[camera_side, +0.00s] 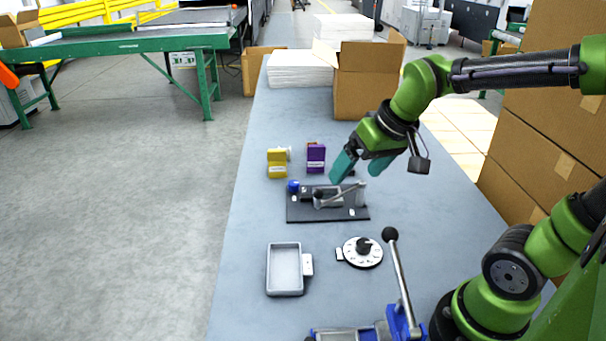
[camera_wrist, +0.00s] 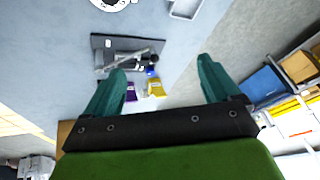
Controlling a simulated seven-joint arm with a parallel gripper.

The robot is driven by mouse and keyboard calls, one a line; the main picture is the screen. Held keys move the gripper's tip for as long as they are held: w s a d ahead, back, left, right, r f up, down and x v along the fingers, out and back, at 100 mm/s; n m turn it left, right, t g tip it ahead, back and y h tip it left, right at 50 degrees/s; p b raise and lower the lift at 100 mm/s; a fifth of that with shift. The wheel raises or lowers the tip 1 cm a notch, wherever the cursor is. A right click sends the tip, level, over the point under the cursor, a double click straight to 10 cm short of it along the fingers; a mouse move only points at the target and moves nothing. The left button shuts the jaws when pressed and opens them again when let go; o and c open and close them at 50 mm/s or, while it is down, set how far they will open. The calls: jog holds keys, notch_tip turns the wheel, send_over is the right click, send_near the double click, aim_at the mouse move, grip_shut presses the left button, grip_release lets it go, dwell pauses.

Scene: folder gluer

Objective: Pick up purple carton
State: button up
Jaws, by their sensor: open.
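A small purple carton (camera_side: 316,156) stands upright on the grey-blue table in the side view, just right of a yellow carton (camera_side: 277,164). In the wrist view the purple carton (camera_wrist: 131,92) shows beside the left finger, partly hidden by it, and the yellow carton (camera_wrist: 156,87) is right of it. My gripper (camera_side: 358,170) is in the air to the right of the purple carton, above the table. In the wrist view its two teal fingers (camera_wrist: 165,80) are wide apart with nothing held between them.
A black plate with a lever clamp (camera_side: 330,203) lies just in front of the cartons. A grey tray (camera_side: 285,269), a round dial (camera_side: 361,252) and a blue device with a long lever (camera_side: 400,322) are nearer. An open cardboard box (camera_side: 366,94) and white stacks (camera_side: 300,70) stand behind.

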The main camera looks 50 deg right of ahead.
jog(key=w+d+f+n+g+h, duration=0.1)
jog(key=w+d+n, duration=0.2)
jog(key=w+n, duration=0.15)
jog(key=w+d+f+n+g, duration=0.1)
jog(key=w+d+n, duration=0.15)
jog(key=w, duration=0.35)
jog(key=n+h, duration=0.3)
jog(key=n, duration=2)
send_near(317, 149)
jog(key=x, duration=0.5)
jog(key=w+d+x, duration=0.1)
jog(key=x, duration=0.2)
jog(key=shift+s+r, duration=0.1)
jog(key=shift+r, duration=0.2)
jog(key=shift+w+x, duration=0.1)
jog(key=shift+x, duration=1.25)
jog(key=shift+w+x, duration=0.15)
jog(key=shift+x, duration=1.2)
jog(key=shift+d+r, duration=0.1)
